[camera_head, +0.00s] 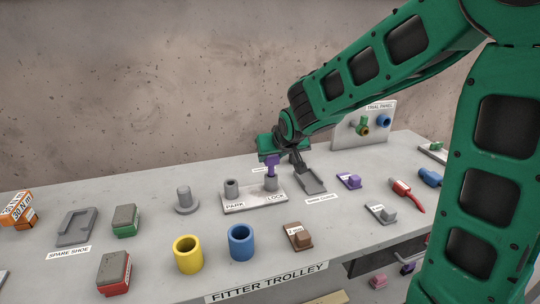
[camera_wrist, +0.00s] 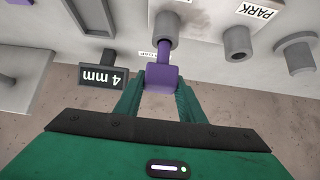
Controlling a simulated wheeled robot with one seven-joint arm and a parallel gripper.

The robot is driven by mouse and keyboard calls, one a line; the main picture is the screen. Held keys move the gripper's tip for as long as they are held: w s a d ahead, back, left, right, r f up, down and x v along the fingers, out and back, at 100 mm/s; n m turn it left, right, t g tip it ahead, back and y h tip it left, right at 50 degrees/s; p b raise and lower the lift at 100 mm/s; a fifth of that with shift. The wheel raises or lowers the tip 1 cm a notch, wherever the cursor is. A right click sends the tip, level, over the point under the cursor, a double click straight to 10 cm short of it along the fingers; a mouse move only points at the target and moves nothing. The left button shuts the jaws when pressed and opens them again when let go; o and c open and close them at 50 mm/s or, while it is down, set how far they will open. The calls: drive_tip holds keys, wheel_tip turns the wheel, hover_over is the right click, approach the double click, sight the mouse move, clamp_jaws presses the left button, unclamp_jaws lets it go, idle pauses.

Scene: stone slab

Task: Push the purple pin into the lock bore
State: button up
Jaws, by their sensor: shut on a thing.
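The purple pin (camera_head: 271,162) is upright above the lock bore (camera_head: 271,184), a grey round socket at the LOCK end of a pale plate (camera_head: 245,202). My gripper (camera_wrist: 160,90) is shut on the pin's square purple head (camera_wrist: 160,77). The thinner shank shows in the wrist view (camera_wrist: 168,54), and its far end meets the mouth of the lock bore (camera_wrist: 166,24). How deep it sits in the bore I cannot tell. The park bore (camera_head: 231,188) at the other end of the plate is empty; its open hole shows in the wrist view (camera_wrist: 238,44).
A dark 4 mm tag (camera_wrist: 102,77) stands close beside my finger. A grey flanged post (camera_head: 185,199) is left of the plate. A yellow cup (camera_head: 188,255) and blue cup (camera_head: 241,243) stand in front. A trial panel (camera_head: 367,126) stands behind right.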

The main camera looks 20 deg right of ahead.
sight(273, 165)
drive_tip(key=shift+f, duration=2.15)
drive_tip(key=o, duration=1.4)
drive_tip(key=v, duration=1)
drive_tip(key=shift+s+r, duration=0.2)
